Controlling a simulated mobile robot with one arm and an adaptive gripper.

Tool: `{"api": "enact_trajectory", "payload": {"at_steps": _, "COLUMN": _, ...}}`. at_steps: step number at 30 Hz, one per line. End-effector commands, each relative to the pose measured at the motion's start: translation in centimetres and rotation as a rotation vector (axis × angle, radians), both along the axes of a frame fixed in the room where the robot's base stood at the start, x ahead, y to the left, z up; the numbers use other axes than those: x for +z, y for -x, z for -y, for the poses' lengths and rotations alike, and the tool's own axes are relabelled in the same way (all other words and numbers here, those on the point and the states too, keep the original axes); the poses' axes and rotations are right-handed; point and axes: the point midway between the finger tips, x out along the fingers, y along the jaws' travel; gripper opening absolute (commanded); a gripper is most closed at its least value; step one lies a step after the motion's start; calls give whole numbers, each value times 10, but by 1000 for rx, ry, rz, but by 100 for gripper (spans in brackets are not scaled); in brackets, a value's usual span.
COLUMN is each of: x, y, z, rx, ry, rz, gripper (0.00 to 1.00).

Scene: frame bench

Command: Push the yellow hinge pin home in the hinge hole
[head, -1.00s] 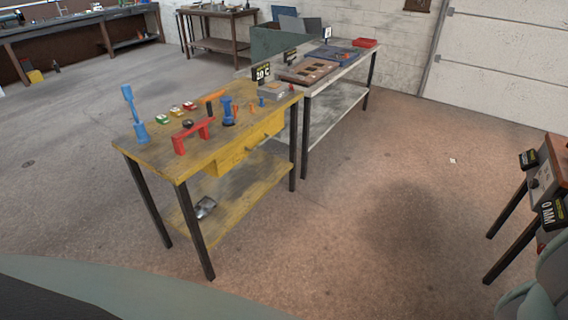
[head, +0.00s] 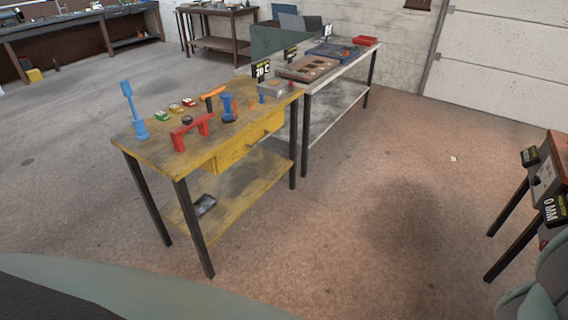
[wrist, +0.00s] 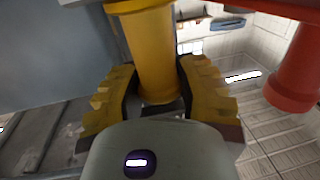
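A yellow cylinder, which I take for the hinge pin (wrist: 152,55), stands upright in the middle of the wrist view. Its wider upper end runs to the top edge. My gripper (wrist: 158,88) has one yellow finger on each side of it. The dark pads lie against its sides, and the gripper looks shut on it. The upper end of the pin and the hinge hole cannot be made out. A red cylinder (wrist: 295,75) hangs at the right, apart from the gripper. My gripper does not show in the head view.
In the head view a yellow bench (head: 160,155) carries a red bracket (head: 190,128), a blue stand (head: 135,110) and small parts. A grey table (head: 340,92) stands behind it. A table with dark labels (head: 550,170) is at the right edge. Open floor lies between.

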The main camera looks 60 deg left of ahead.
Motion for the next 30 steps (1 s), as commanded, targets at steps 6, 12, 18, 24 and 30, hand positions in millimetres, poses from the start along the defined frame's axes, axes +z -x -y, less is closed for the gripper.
{"api": "enact_trajectory", "payload": {"at_steps": 6, "x": 0, "y": 2, "z": -6, "rx": 2, "ry": 0, "rz": 0, "gripper": 66}}
{"api": "enact_trajectory", "payload": {"at_steps": 12, "x": -2, "y": 15, "z": -28, "rx": 3, "ry": -3, "rz": -2, "gripper": 66}}
{"api": "enact_trajectory", "payload": {"at_steps": 18, "x": -3, "y": 33, "z": -58, "rx": 6, "ry": -6, "rz": -6, "gripper": 66}}
{"api": "enact_trajectory", "payload": {"at_steps": 24, "x": -1, "y": 49, "z": -84, "rx": 5, "ry": -3, "rz": -2, "gripper": 66}}
{"api": "enact_trajectory", "payload": {"at_steps": 30, "x": -1, "y": 59, "z": -100, "rx": 4, "ry": -2, "rz": -1, "gripper": 66}}
